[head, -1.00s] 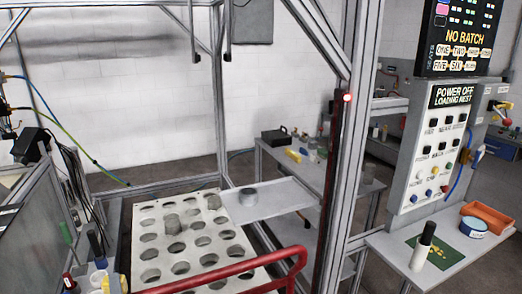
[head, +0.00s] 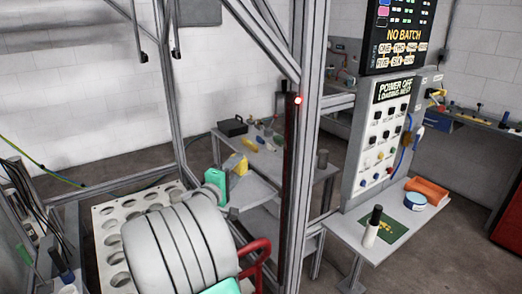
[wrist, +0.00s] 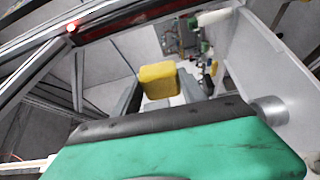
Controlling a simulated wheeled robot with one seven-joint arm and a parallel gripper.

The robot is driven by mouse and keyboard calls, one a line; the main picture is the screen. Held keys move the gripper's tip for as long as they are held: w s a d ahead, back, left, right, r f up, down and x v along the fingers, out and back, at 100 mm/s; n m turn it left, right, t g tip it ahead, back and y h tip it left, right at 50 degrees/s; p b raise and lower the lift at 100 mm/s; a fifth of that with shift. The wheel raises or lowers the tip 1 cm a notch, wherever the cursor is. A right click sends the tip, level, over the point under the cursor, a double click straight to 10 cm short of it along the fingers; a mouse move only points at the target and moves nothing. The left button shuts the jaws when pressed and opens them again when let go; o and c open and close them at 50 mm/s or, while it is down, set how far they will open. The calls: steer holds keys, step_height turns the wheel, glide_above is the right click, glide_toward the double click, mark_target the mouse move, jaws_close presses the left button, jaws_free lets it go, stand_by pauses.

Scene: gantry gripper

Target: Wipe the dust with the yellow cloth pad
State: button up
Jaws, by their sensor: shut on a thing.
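The yellow cloth pad (wrist: 158,77) is between the fingers of my gripper (wrist: 158,92) in the wrist view. My gripper is shut on it. In the head view the pad (head: 239,161) shows just past the green part of my gripper (head: 226,180), over or in front of the grey shelf (head: 258,188). I cannot tell whether the pad touches the shelf. No dust can be made out. My arm hides part of the shelf and of the white plate with round holes (head: 106,227).
A grey frame post (head: 309,170) stands right of the shelf. A red rail (head: 262,250) is close to my arm. The back bench holds a black box (head: 232,127) and small items. At right, a side table carries a white bottle (head: 371,230), a blue tin (head: 415,201) and an orange tray (head: 428,190).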

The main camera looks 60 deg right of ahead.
mark_target(290, 146)
steer(key=s+d+r+m+g+p, duration=0.2)
steer(key=s+d, duration=0.7)
steer(key=d, duration=0.1)
steer(key=shift+r+g+p, duration=0.3)
steer(key=shift+g, duration=0.1)
steer(key=shift+s+d, duration=0.25)
steer(key=shift+d, duration=0.25)
steer(key=shift+s+d, duration=0.2)
steer(key=shift+d, duration=0.3)
steer(key=shift+b, duration=0.3)
stand_by(1.1)
steer(key=shift+s, duration=0.1)
